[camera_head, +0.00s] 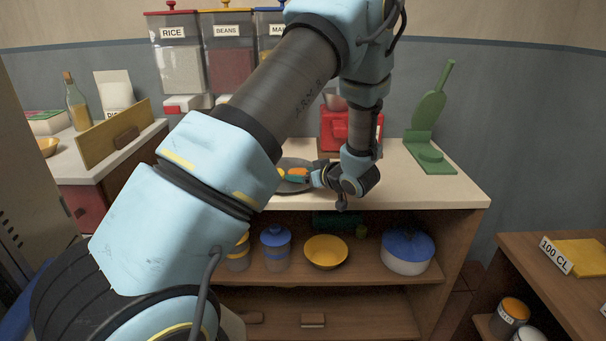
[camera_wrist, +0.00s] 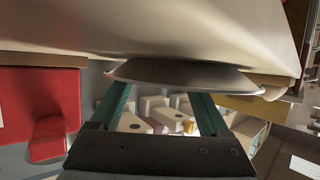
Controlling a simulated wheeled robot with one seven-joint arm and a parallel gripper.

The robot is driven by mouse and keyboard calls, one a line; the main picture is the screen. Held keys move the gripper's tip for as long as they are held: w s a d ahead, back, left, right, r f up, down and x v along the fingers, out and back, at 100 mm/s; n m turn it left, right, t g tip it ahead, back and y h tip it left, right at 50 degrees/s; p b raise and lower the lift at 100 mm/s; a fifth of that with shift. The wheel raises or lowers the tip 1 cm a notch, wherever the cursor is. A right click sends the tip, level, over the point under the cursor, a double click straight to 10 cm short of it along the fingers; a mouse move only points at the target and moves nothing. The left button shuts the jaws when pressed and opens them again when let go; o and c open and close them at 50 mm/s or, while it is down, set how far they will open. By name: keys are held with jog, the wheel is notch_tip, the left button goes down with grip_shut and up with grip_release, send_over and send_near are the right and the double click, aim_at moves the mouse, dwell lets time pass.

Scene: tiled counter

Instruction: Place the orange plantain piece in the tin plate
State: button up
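The tin plate (camera_head: 291,188) is a dark grey round dish on the counter, partly behind my arm in the head view. The orange plantain piece (camera_head: 298,173) shows over the plate, with a small yellow piece (camera_head: 281,174) to its left. My gripper (camera_head: 306,176) comes in low from the right, its teal fingers close to the orange piece. In the wrist view the fingers of my gripper (camera_wrist: 160,98) stand apart and reach the rim of the plate (camera_wrist: 185,75). No piece can be seen between them there; the area at the fingertips is partly hidden.
A red appliance (camera_head: 350,130) stands behind my wrist, and a green stand (camera_head: 430,110) is at the back right. Labelled bins (camera_head: 180,65) line the wall at left. The shelf below holds a yellow bowl (camera_head: 326,252) and a blue-lidded pot (camera_head: 408,253). The counter's right front is clear.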

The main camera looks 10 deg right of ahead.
jog(key=shift+o, duration=0.9)
jog(key=shift+r, duration=0.15)
jog(key=b+v, duration=0.1)
jog(key=v, duration=1.1)
jog(key=w+h, duration=0.1)
jog(key=w+a+r+h, duration=0.1)
jog(key=w, duration=0.1)
jog(key=w+a+m+g+h, duration=0.1)
jog(key=w, duration=0.1)
jog(key=shift+a+r+h, duration=0.1)
jog(key=shift+r+h, duration=0.15)
jog(key=shift+h, duration=0.05)
jog(key=a+h, duration=0.1)
jog(key=a+m+g+h, duration=0.1)
jog(key=a, duration=0.1)
jog(key=a+r+m+g+h, duration=0.1)
jog(key=shift+w+a, duration=0.1)
jog(key=shift+a, duration=0.2)
jog(key=s+a+m+g, duration=0.3)
jog(key=s+a+g, duration=0.4)
jog(key=s+a, duration=1)
jog(key=shift+s+a+f+g+y, duration=0.2)
jog(key=shift+a+g+y, duration=0.15)
jog(key=shift+a, duration=0.6)
